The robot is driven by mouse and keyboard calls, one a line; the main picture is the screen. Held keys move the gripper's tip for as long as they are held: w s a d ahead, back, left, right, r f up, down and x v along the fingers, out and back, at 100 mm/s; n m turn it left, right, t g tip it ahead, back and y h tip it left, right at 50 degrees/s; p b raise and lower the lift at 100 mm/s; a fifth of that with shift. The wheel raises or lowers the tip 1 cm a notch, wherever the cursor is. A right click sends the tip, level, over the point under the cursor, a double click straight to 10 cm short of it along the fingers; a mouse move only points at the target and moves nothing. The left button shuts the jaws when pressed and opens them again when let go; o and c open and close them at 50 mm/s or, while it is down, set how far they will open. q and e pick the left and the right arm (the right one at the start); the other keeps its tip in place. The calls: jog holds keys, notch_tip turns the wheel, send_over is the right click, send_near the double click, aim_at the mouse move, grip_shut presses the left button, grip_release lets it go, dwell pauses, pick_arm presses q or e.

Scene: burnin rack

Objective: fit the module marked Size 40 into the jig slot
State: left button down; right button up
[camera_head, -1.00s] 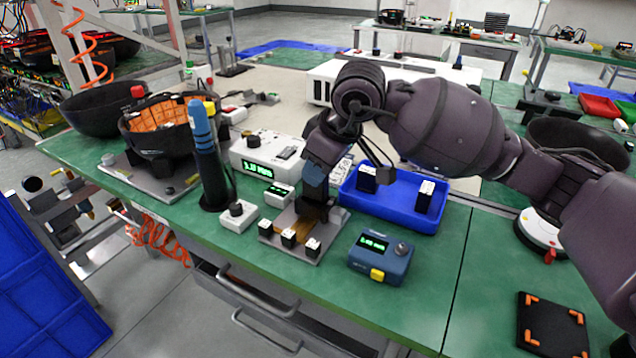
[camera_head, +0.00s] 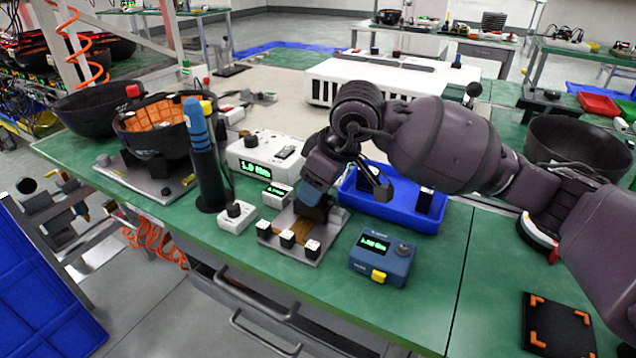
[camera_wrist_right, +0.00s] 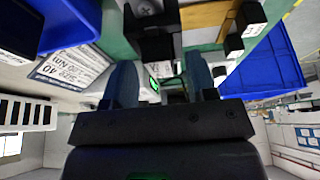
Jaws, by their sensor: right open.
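The jig is a grey plate (camera_head: 322,243) with a brown strip and several small black blocks with white tops along its near edge. My right gripper (camera_head: 312,203) is over the back of this plate, tilted, its blue fingers low. In the right wrist view its fingers (camera_wrist_right: 161,75) are apart with nothing clearly held between them. A black block (camera_wrist_right: 152,22) lies just beyond the fingertips beside the brown strip (camera_wrist_right: 207,14); I cannot tell whether it is a module or part of the jig. A dark module (camera_head: 425,199) stands in the blue tray (camera_head: 400,217). No module marking is readable. My left gripper is out of view.
A printed sheet reading Size 40 (camera_wrist_right: 68,68) lies near the jig. A blue display box (camera_head: 379,257) stands right of the jig, a white meter (camera_head: 262,160) behind it. A dark cylinder (camera_head: 206,165) stands to the left.

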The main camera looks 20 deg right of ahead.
jog(key=shift+r, duration=0.3)
pick_arm(q)
jog(key=p, duration=0.1)
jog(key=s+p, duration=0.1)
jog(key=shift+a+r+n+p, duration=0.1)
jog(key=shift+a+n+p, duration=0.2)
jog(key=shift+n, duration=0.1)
pick_arm(e)
jog(key=v, duration=1.1)
jog(key=shift+s+r, duration=0.15)
jog(key=shift+r, duration=0.25)
jog(key=shift+d, duration=0.1)
